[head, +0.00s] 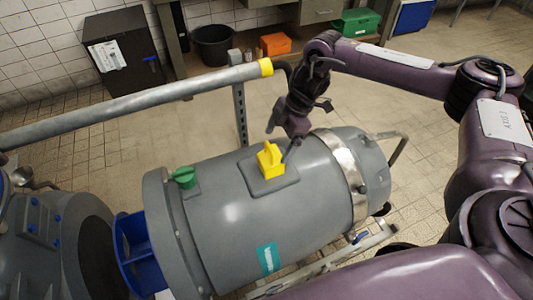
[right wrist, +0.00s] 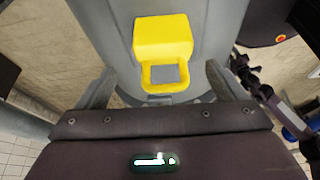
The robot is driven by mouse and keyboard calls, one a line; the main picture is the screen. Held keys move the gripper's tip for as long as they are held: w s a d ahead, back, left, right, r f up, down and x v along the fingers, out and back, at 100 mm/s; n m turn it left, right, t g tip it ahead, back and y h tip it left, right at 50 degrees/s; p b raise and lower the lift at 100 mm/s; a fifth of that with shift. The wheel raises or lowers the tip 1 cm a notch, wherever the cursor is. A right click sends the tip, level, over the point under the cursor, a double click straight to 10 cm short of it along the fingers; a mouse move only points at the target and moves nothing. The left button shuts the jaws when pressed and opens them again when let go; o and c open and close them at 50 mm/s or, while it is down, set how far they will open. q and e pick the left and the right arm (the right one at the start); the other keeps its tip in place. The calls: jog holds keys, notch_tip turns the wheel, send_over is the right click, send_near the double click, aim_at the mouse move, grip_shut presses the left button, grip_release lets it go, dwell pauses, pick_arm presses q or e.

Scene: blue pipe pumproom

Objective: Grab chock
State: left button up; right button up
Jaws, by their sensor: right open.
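The yellow chock (head: 270,160) sits on a grey raised pad (head: 272,182) on top of a large grey cylinder (head: 285,215). In the right wrist view the chock (right wrist: 164,52) is a yellow block with a square loop at its lower end, around a grey centre. My right gripper (head: 281,141) is just behind and above the chock in the head view. In the right wrist view its two grey fingers (right wrist: 160,72) are spread, one on each side of the chock's loop with gaps between. Contact with the chock does not show. My left gripper is not seen.
A green knob (head: 184,177) stands on the cylinder left of the chock. A grey pipe with a yellow end band (head: 266,67) runs behind the cylinder. A black bin (head: 212,45), orange box (head: 275,44) and green case (head: 357,22) stand farther back.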

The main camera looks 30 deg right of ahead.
aim_at(269, 159)
jog(key=x, duration=0.7)
jog(key=shift+s+d+f, duration=0.15)
jog(key=shift+s+f, duration=0.1)
jog(key=c, duration=1.2)
jog(key=shift+r, duration=0.1)
jog(key=shift+c, duration=0.6)
